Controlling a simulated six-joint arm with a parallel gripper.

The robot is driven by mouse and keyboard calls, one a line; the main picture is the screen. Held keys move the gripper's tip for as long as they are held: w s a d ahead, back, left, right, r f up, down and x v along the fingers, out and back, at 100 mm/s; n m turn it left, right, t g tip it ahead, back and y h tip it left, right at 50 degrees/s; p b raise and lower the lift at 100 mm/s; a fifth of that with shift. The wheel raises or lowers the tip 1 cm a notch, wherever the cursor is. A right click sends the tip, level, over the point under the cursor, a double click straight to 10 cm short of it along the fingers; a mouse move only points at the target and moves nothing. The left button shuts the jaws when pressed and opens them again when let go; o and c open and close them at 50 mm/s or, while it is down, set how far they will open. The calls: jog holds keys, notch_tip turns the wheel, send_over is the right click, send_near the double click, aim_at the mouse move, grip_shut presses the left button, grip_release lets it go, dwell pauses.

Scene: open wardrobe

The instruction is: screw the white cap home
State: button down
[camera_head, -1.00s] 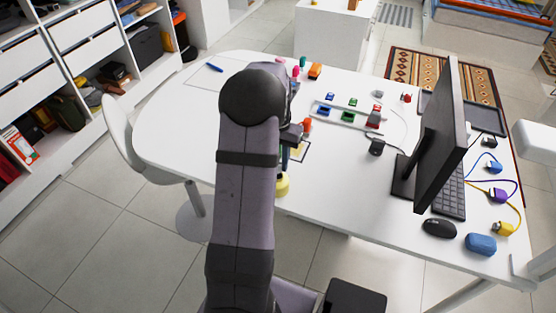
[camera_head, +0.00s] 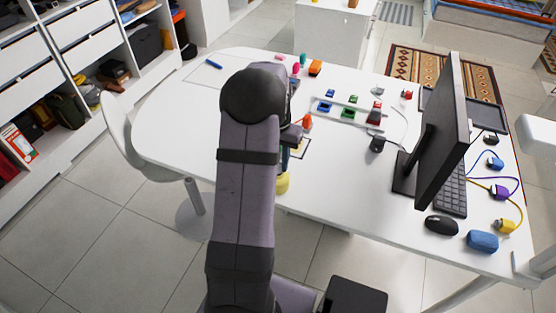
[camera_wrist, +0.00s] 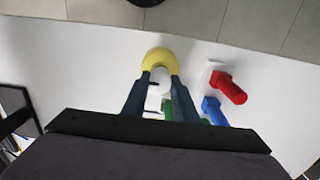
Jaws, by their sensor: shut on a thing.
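In the wrist view, the white cap (camera_wrist: 157,76) sits between the two dark teal fingers of my gripper (camera_wrist: 158,85). The gripper is shut on it. A round yellow thing (camera_wrist: 160,55) lies right at the cap, beyond the fingertips; whether the cap is threaded onto it cannot be told. In the head view, the yellow thing (camera_head: 283,183) shows near the table's front edge, just right of my arm. There my arm hides most of the gripper and the cap.
In the wrist view, a red bolt-like piece (camera_wrist: 229,87) and a blue one (camera_wrist: 213,108) stand close right of the gripper. In the head view, the monitor (camera_head: 443,140), mouse (camera_head: 440,226) and blue box (camera_head: 481,240) occupy the table's right. The table's left is mostly clear.

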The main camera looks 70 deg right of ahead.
jog(key=shift+f, duration=0.35)
jog(key=c, duration=1.3)
grip_release()
jog(key=shift+c, duration=0.2)
jog(key=shift+r, duration=0.1)
jog(key=shift+d+r+b, duration=0.1)
jog(key=shift+r+b, duration=1.35)
jog(key=shift+r, duration=2.15)
